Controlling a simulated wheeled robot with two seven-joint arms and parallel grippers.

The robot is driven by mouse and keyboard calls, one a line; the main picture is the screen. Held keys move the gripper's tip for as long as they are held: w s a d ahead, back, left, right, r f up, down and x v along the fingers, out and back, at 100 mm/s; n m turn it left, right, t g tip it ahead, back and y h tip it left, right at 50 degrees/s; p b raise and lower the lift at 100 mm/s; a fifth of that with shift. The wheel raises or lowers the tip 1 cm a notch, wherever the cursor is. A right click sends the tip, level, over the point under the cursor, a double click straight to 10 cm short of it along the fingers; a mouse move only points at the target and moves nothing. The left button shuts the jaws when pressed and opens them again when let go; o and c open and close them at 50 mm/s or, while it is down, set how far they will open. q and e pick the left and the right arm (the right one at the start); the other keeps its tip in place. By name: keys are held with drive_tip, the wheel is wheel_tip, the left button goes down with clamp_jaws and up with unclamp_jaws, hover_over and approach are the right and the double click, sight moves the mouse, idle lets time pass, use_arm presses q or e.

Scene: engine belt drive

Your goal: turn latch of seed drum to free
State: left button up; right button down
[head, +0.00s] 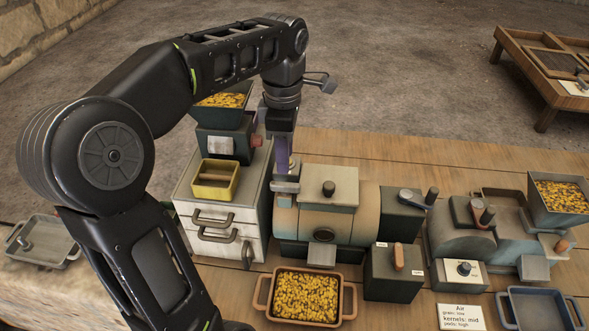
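A drum-shaped machine (318,222) in worn beige and orange stands mid-table; I take it as the seed drum. A dark box with a small orange-brown lever (398,257) stands in front of its right end, with small white labels either side of the lever. I cannot tell for sure which part is the latch. My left gripper (285,186) points down at the drum's left end, beside the white drawer cabinet. Its fingers are small and partly merged with the parts behind, so their opening and any contact are unclear. My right gripper is out of view.
A pan of yellow kernels (306,297) sits in front of the drum. A white cabinet (192,232) with a yellow tray (215,180) is at left, partly behind my arm. A second machine (463,243) with a kernel hopper (560,196) stands right. The table behind is clear.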

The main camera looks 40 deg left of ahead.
sight(285, 184)
use_arm(q)
drive_tip(key=shift+s, duration=0.15)
drive_tip(key=shift+f+p, duration=0.5)
drive_tip(key=shift+f, duration=3.45)
drive_tip(key=shift+c, duration=0.3)
clamp_jaws()
